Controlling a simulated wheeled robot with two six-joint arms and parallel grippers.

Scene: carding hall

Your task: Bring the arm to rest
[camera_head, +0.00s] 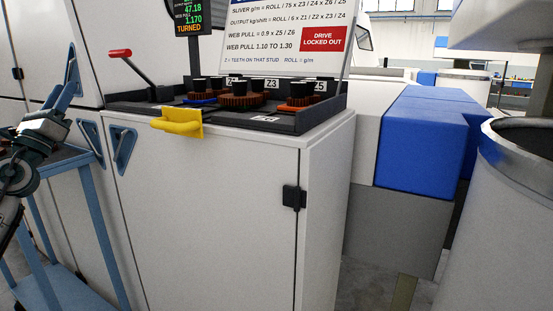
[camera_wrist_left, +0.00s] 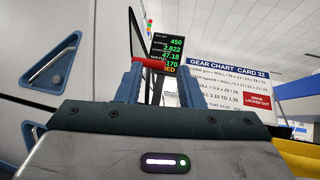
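My left gripper (camera_head: 70,72) is at the left of the head view, in front of the white machine and beside a light blue trolley frame (camera_head: 90,215). In the left wrist view the two blue fingers of my left gripper (camera_wrist_left: 160,82) stand apart with nothing held between them. A lever with a red grip (camera_head: 120,54) rises from the gear tray, to the right of the gripper and apart from it in the head view. The red grip (camera_wrist_left: 150,63) shows behind the fingers in the wrist view. My right gripper is in neither view.
A dark tray (camera_head: 137,104) holds several brown gears on a white cabinet (camera_head: 220,200). A yellow handle (camera_head: 178,122) sticks out at its front. A gear chart (camera_head: 280,35) and a small display (camera_head: 187,18) stand behind. Blue covers (camera_head: 420,140) and a grey can (camera_head: 510,220) are at right.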

